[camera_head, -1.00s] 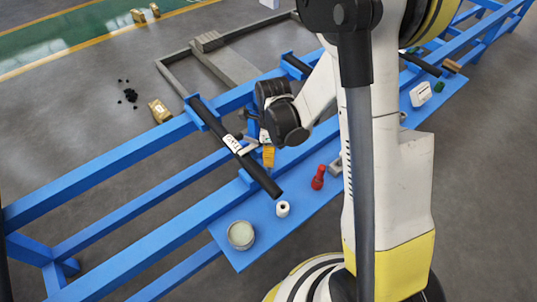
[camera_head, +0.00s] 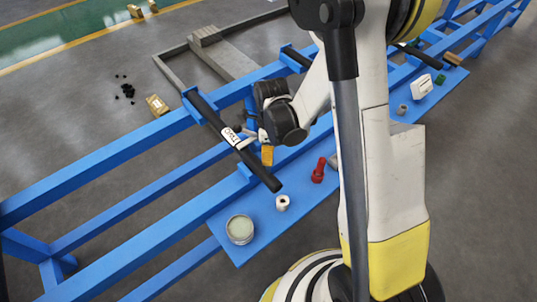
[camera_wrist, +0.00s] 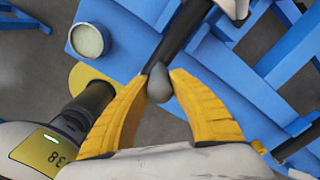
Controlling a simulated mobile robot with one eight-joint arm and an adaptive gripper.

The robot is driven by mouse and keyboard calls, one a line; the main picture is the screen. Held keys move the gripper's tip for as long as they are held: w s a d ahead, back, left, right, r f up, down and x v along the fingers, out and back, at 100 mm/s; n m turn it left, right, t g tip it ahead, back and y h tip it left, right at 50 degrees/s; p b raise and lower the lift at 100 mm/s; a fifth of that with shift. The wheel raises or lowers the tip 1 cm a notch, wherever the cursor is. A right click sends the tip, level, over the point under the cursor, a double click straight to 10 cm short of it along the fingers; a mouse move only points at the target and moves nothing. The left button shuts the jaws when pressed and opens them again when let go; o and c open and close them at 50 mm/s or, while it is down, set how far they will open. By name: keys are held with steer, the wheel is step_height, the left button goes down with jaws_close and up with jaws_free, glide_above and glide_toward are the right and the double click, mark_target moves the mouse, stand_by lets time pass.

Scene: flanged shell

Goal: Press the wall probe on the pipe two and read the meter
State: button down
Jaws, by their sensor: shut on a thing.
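Pipe two is a dark pipe (camera_head: 258,170) lying across the blue rack, with a white label (camera_head: 230,136) that seems to read TWO. My gripper (camera_head: 266,158) is just right of this pipe, beside the label. In the wrist view, the yellow fingers of my gripper (camera_wrist: 160,88) are shut on a small grey rounded piece, the wall probe (camera_wrist: 160,82). The probe appears against or very close to the dark pipe (camera_wrist: 186,28); I cannot tell whether it touches. A white box with a dark marking, perhaps the meter (camera_head: 421,88), stands on the shelf; no reading is legible.
The blue shelf (camera_head: 225,215) holds a round tin (camera_head: 240,229), a white roll (camera_head: 283,203) and a red object (camera_head: 318,172). Blue rack beams (camera_head: 90,175) surround the pipe. A small carton (camera_head: 157,105) lies on the open floor behind.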

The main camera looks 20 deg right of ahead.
steer(key=shift+f+b, duration=0.55)
steer(key=shift+b, duration=0.2)
stand_by(1.6)
steer(key=shift+r+p, duration=2.35)
steer(key=shift+r, duration=1.15)
